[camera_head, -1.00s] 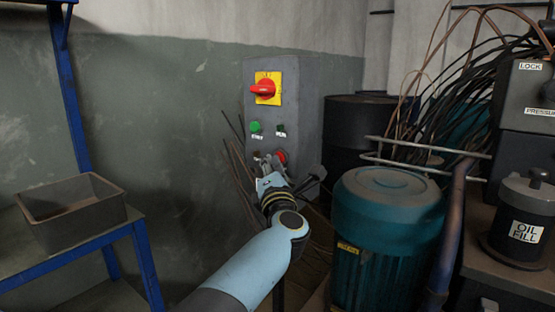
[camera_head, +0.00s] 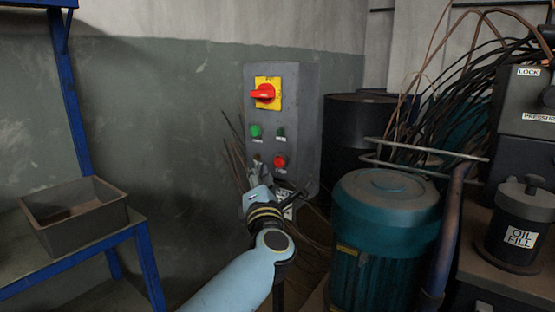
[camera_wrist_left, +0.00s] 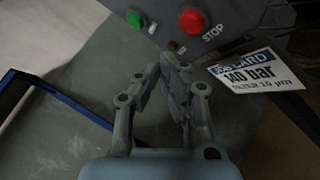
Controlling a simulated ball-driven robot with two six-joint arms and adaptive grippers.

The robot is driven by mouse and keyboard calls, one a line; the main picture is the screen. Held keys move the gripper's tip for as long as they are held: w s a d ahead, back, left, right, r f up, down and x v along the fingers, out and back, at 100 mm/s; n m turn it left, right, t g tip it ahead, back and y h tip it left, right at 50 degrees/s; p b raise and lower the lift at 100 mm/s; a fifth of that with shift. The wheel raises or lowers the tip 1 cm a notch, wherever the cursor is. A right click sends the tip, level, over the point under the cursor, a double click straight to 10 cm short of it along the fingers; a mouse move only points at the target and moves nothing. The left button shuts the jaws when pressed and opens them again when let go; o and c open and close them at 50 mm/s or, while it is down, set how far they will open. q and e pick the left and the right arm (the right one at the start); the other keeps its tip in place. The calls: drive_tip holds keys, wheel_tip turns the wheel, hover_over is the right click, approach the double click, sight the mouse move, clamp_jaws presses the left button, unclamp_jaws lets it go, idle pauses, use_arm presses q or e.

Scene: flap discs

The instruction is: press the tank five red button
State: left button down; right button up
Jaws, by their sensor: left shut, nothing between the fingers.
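A grey control box (camera_head: 300,130) hangs on the wall. The round red button (camera_head: 280,162) is on its lower right. In the left wrist view the red button (camera_wrist_left: 191,21) has a STOP label (camera_wrist_left: 213,33) beside it and shows uncovered at the top. No words "tank five" can be read. My left gripper (camera_head: 257,172) is shut and empty, below and left of the red button in the head view. In the wrist view my left gripper (camera_wrist_left: 166,62) has its fingertips apart from the button in the picture; the depth gap cannot be told. My right gripper is not in view.
A green button (camera_head: 256,131) and a red rotary switch (camera_head: 263,92) are on the same box. A teal drum (camera_head: 385,225) stands right, a blue shelf with a grey bin (camera_head: 85,222) left.

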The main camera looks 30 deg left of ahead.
use_arm(q)
drive_tip(key=shift+s+a+p, duration=0.1)
drive_tip(key=shift+s+p, duration=0.25)
drive_tip(key=shift+s, duration=0.9)
drive_tip(key=s+d+f+m+g+h, duration=0.1)
drive_tip(key=s+d+f+m+h, duration=0.15)
drive_tip(key=s+f+m, duration=0.7)
drive_tip(key=s+d+f+m+g+h, duration=0.1)
drive_tip(key=s+f+m+g+h, duration=0.2)
drive_tip(key=f, duration=1.2)
drive_tip(key=s+d+f+m+h, duration=0.1)
drive_tip(key=s+f+m+h, duration=0.6)
drive_tip(key=f, duration=0.5)
drive_tip(key=s+f+m+g, duration=0.3)
drive_tip(key=s+f+m, duration=0.1)
drive_tip(key=s, duration=0.8)
drive_tip(key=s+f+m+g, duration=0.4)
drive_tip(key=s+f, duration=0.3)
drive_tip(key=s, duration=0.5)
drive_tip(key=s+f+m+g, duration=0.4)
drive_tip(key=s+f+m, duration=0.1)
drive_tip(key=s, duration=0.7)
drive_tip(key=shift+s+d+f, duration=0.35)
drive_tip(key=shift+d, duration=0.1)
